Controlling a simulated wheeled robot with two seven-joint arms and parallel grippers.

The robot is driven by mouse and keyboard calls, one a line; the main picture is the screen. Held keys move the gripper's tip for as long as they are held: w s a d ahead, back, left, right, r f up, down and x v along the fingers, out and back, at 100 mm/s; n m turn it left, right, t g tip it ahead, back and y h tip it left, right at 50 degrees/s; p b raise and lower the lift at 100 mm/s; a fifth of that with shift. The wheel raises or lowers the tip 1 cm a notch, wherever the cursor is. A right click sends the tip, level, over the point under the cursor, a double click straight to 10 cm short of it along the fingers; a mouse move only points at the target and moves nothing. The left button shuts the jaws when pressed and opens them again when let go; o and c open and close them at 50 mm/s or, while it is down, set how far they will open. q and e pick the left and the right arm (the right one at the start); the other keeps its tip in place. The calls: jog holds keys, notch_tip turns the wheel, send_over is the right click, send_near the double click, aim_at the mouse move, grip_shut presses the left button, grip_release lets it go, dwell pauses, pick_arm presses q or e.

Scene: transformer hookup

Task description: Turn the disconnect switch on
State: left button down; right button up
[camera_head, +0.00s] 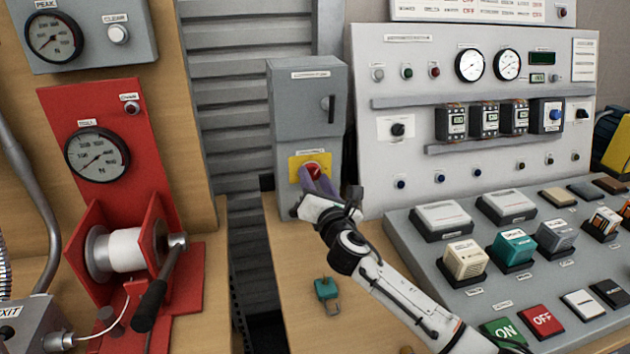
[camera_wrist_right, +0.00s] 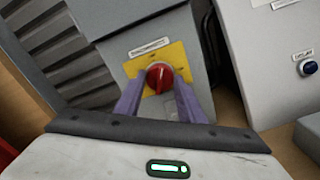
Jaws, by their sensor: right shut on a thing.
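The disconnect switch is a red rotary knob (camera_head: 312,170) on a yellow plate (camera_head: 296,162), low on the front of a grey cabinet (camera_head: 300,110). In the right wrist view the red knob (camera_wrist_right: 159,77) sits in the middle of the yellow plate (camera_wrist_right: 177,55). My right gripper (camera_head: 316,178) has its purple fingers on either side of the knob and is shut on it. In the right wrist view the fingers (camera_wrist_right: 160,95) flank the knob. The exact angle of the knob is hard to tell. My left gripper is not in view.
A teal padlock (camera_head: 327,289) lies on the wooden bench below the cabinet. A red winch stand (camera_head: 120,190) with a spool is at left. A grey control panel (camera_head: 400,180) with gauges and a sloped console (camera_head: 420,250) of buttons stand close at right.

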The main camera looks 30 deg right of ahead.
jog(key=m, duration=0.6)
jog(key=shift+f+m+b, duration=0.1)
jog(key=shift+m+b, duration=0.2)
jog(key=shift+b, duration=0.1)
jog(key=m, duration=0.5)
jog(key=shift+b, duration=0.3)
jog(key=shift+m, duration=0.4)
jog(key=o, duration=1)
jog(key=shift+o, duration=0.2)
jog(key=shift+s, duration=0.1)
jog(key=v, duration=1)
